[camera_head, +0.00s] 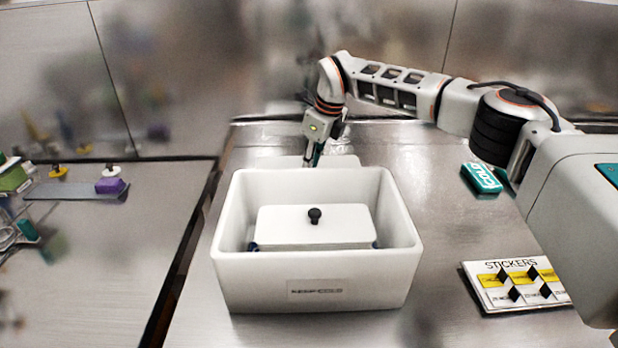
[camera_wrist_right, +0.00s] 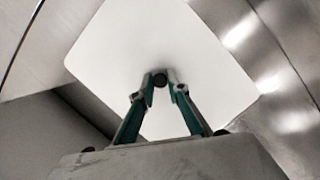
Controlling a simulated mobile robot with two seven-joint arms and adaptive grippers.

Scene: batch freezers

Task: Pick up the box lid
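The box lid (camera_head: 343,161) is a flat white panel with rounded corners. It lies on the metal surface behind the open white box (camera_head: 318,291), which partly hides it in the head view. The lid also fills much of the right wrist view (camera_wrist_right: 105,52), with a dark round knob (camera_wrist_right: 160,80) near its middle. My right gripper (camera_head: 313,160) points down over the lid. In the wrist view its fingertips are on both sides of the knob, with no clear gap, so it looks shut on it. My left gripper is not in view.
Inside the open box sits a smaller white piece (camera_head: 285,225) with a black knob (camera_head: 315,215). A teal COLD pack (camera_head: 482,177) and a STICKERS board (camera_head: 505,297) lie to the right. A shelf (camera_head: 75,189) with small coloured items is at the left, past a dark gap.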

